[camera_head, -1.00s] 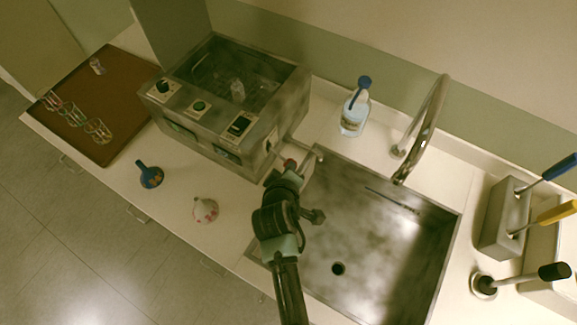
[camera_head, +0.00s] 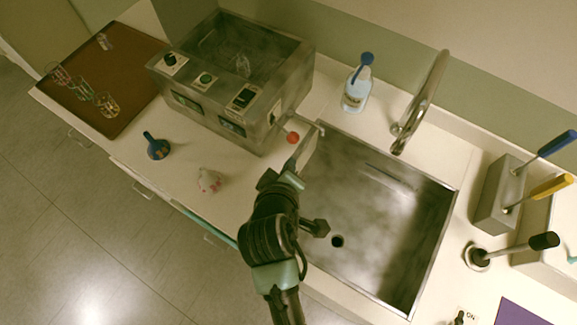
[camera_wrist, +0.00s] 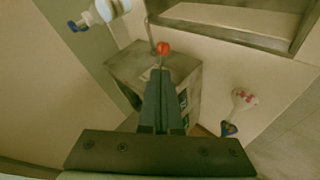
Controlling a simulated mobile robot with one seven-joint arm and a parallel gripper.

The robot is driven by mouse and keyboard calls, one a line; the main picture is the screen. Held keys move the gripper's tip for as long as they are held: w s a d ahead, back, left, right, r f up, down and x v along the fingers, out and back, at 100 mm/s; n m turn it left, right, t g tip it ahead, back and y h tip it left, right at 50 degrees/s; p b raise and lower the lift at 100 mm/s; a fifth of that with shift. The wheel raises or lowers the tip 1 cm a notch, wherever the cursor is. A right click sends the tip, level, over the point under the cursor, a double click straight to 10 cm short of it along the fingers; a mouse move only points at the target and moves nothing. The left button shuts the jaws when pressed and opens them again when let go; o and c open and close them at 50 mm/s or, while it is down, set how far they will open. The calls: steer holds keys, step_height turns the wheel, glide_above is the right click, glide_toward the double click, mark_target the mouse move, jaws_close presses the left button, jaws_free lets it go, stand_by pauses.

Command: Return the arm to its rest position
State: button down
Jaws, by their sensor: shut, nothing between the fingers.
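My gripper (camera_head: 303,152) is shut and empty, at the end of my arm by the left edge of the sink. In the wrist view its fingers (camera_wrist: 160,76) lie together and point toward the red knob (camera_wrist: 163,48). The knob (camera_head: 292,137) also shows in the head view, on the right side of the grey metal bath (camera_head: 262,128). The fingertips look near the knob; whether they touch it I cannot tell, but nothing is held. My forearm hangs over the counter's front edge.
The steel sink (camera_head: 400,215) and tap (camera_head: 425,100) are to the right. A blue-capped bottle (camera_head: 356,92) stands behind. A blue flask (camera_head: 157,149) and a spotted white flask (camera_head: 209,181) stand left of my arm. A brown tray (camera_head: 125,75) holds glassware.

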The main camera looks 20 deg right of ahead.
steer(key=w+a+r+m+t+y+b, duration=0.1)
steer(key=w+a+r+t, duration=0.2)
steer(key=r, duration=0.6)
steer(key=w+r+m+t+b, duration=0.1)
steer(key=w+r+t, duration=0.25)
steer(key=r, duration=0.55)
steer(key=w+a+r+m+t+y, duration=0.15)
steer(key=w+r, duration=0.25)
steer(key=r, duration=0.5)
steer(key=s+a+r+t, duration=0.2)
steer(key=s+r+t, duration=0.1)
steer(key=r, duration=0.6)
steer(key=s+a+r+m+t+y+b, duration=0.1)
steer(key=s+r+t, duration=0.3)
steer(key=r, duration=0.6)
steer(key=s+a+r+m+t+y+b, duration=0.1)
steer(key=s+a+r+t, duration=0.2)
steer(key=r, duration=0.6)
steer(key=shift+s+r+t, duration=0.3)
steer(key=shift+s+t, duration=0.1)
steer(key=shift+s, duration=0.25)
steer(key=shift+y, duration=0.25)
